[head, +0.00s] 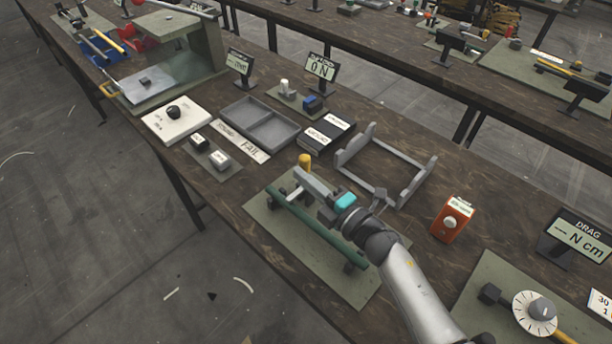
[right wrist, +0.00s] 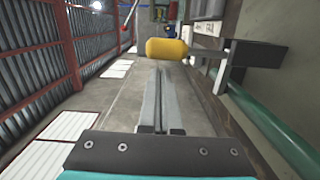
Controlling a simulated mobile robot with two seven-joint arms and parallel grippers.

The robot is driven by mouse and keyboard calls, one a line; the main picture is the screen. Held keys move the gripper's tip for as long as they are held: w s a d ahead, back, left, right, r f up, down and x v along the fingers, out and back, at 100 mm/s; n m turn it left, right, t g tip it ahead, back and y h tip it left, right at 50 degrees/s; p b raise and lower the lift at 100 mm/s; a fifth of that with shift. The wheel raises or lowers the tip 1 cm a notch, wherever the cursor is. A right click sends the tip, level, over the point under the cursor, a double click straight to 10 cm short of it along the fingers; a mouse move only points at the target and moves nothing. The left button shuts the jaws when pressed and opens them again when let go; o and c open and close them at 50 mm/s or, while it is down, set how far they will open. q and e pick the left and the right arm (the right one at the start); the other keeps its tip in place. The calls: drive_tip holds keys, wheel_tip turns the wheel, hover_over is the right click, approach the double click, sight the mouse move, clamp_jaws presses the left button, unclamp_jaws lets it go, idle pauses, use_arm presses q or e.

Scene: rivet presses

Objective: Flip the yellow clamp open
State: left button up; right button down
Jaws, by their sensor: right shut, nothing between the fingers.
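The yellow clamp shows as a yellow grip (head: 305,161) standing at the far end of a green mat (head: 345,290), near the end of a dark green bar (head: 318,228). In the right wrist view the yellow grip (right wrist: 167,49) sits on a dark grey lever that runs to the right. My right gripper (head: 298,172) is shut and empty, its fingertips close to the yellow grip. In the wrist view the fingertips (right wrist: 158,75) lie just below the grip; I cannot tell whether they touch. The gripper hides part of the clamp's base. My left gripper is not in view.
A grey open frame (head: 385,170) stands right of the mat, and an orange box (head: 453,218) further right. A grey tray (head: 262,127) and a FAIL label (head: 245,146) lie beyond. A dial fixture (head: 535,312) is at lower right. The table's left edge runs near the mat.

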drive_tip(key=shift+w+d, duration=0.15)
drive_tip(key=shift+w, duration=0.05)
idle(0.4)
drive_tip(key=shift+w+d+r+m+p, duration=0.1)
drive_tip(key=shift+w+d+m+p, duration=0.1)
drive_tip(key=shift+m+p, duration=0.15)
